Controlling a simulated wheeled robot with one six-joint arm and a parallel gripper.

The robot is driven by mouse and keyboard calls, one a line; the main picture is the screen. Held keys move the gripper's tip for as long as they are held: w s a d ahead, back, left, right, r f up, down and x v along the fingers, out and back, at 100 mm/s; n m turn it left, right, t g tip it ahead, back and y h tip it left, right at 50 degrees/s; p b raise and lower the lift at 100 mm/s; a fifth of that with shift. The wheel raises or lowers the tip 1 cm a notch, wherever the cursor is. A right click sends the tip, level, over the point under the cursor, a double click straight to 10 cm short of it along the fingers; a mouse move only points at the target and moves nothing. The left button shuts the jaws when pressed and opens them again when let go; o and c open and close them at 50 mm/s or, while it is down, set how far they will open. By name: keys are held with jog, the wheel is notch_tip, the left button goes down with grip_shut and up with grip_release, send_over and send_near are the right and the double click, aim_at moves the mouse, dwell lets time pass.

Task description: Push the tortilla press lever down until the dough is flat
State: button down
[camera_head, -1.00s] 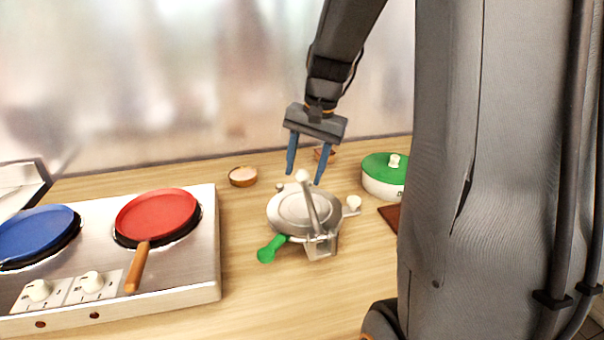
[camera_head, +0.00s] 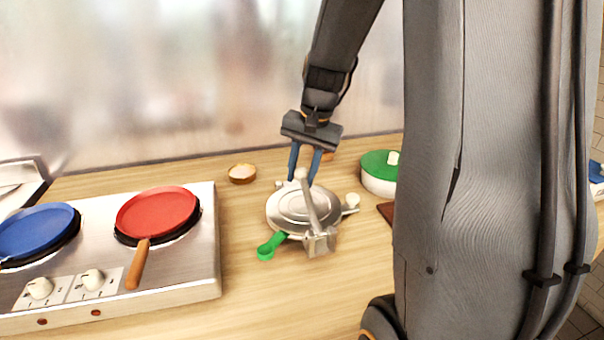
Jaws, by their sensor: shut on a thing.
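The silver tortilla press (camera_head: 288,209) stands on the wooden counter with its round top plate lying down; any dough is hidden. Its lever (camera_head: 310,203) rises at a slant from the front hinge to a pale knob (camera_head: 300,174). A green handle (camera_head: 270,246) sticks out at the front left. My gripper (camera_head: 303,180) points down over the back of the press. Its blue fingers are closed in on either side of the lever's knob end and grip it.
A steel stove (camera_head: 190,262) with a red pan (camera_head: 157,214) and a blue pan (camera_head: 36,230) stands to the left. A small bowl (camera_head: 242,173) sits behind the press. A green-lidded pot (camera_head: 380,172) stands to the right. The counter in front is clear.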

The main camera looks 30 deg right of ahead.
jog(key=shift+s+a+r+p, duration=0.15)
jog(key=shift+r+p, duration=0.2)
jog(key=shift+p, duration=0.2)
jog(key=shift+f, duration=0.1)
jog(key=c, duration=1.4)
grip_release()
jog(key=shift+o, duration=0.2)
jog(key=shift+s+d+r+b, duration=0.2)
jog(key=shift+r+b, duration=0.05)
jog(key=shift+r, duration=1.05)
jog(key=shift+s+d+r+b, duration=0.2)
jog(key=shift+r+b, duration=0.1)
jog(key=shift+r, duration=0.95)
jog(key=shift+s+d+r+b, duration=0.15)
jog(key=shift+d+r+b, duration=0.1)
jog(key=shift+r, duration=1.05)
